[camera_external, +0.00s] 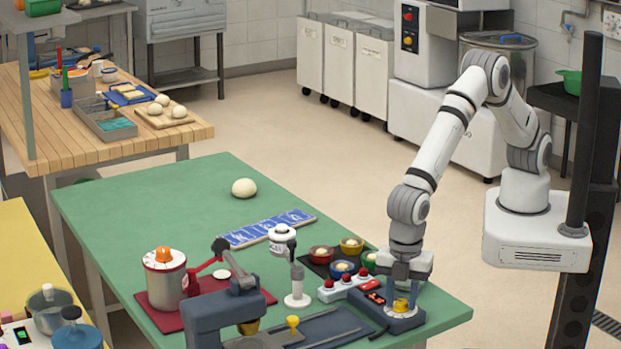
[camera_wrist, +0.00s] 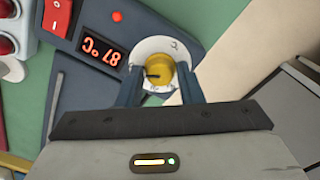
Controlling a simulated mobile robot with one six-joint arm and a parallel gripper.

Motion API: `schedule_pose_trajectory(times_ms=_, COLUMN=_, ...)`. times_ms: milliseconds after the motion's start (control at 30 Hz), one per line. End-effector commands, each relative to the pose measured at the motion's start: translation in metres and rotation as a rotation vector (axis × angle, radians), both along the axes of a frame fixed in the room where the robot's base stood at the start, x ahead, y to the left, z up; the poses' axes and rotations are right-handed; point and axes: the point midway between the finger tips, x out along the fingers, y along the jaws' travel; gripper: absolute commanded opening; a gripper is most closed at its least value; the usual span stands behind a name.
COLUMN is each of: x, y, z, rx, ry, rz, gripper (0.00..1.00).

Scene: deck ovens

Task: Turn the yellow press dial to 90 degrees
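The yellow press dial (camera_wrist: 158,75) sits on a white round scale plate at one end of a dark blue-grey press control box (camera_wrist: 85,92). A dark pointer mark on the dial faces left in the wrist view. The box's red display (camera_wrist: 101,51) is upside down there and appears to read 87 °C. My gripper (camera_wrist: 160,68) is lowered over the dial, with one finger on each side. White plate shows between the fingers and the dial, so it looks open around it. In the external view the dial (camera_external: 401,305) is partly hidden below my gripper (camera_external: 403,287).
The green table's (camera_external: 150,220) far part is mostly clear.

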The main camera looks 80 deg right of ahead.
Motion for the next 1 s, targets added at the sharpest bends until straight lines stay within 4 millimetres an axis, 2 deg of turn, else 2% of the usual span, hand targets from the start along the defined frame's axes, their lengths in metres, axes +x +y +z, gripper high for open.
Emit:
schedule_pose_trajectory(times_ms=33, x=0.0, y=0.0, z=0.0001, rx=0.0, ry=0.0, rz=0.0, gripper=0.29)
schedule_pose_trajectory(times_ms=300, x=0.0, y=0.0001, z=0.0002, rx=0.0, ry=0.0, rz=0.0, gripper=0.08)
schedule_pose_trajectory(times_ms=600, x=0.0001, y=0.0002, z=-0.0008, rx=0.001, ry=0.0, rz=0.115, gripper=0.08)
schedule_pose_trajectory(times_ms=867, x=0.0001, y=0.0001, z=0.0001, rx=0.0, ry=0.0, rz=0.122, gripper=0.08)
schedule_pose_trajectory(times_ms=900, x=0.0001, y=0.0001, z=0.0001, rx=0.0, ry=0.0, rz=0.122, gripper=0.33)
schedule_pose_trajectory(times_ms=1000, x=0.0001, y=0.0001, z=0.0002, rx=0.0, ry=0.0, rz=0.121, gripper=0.41)
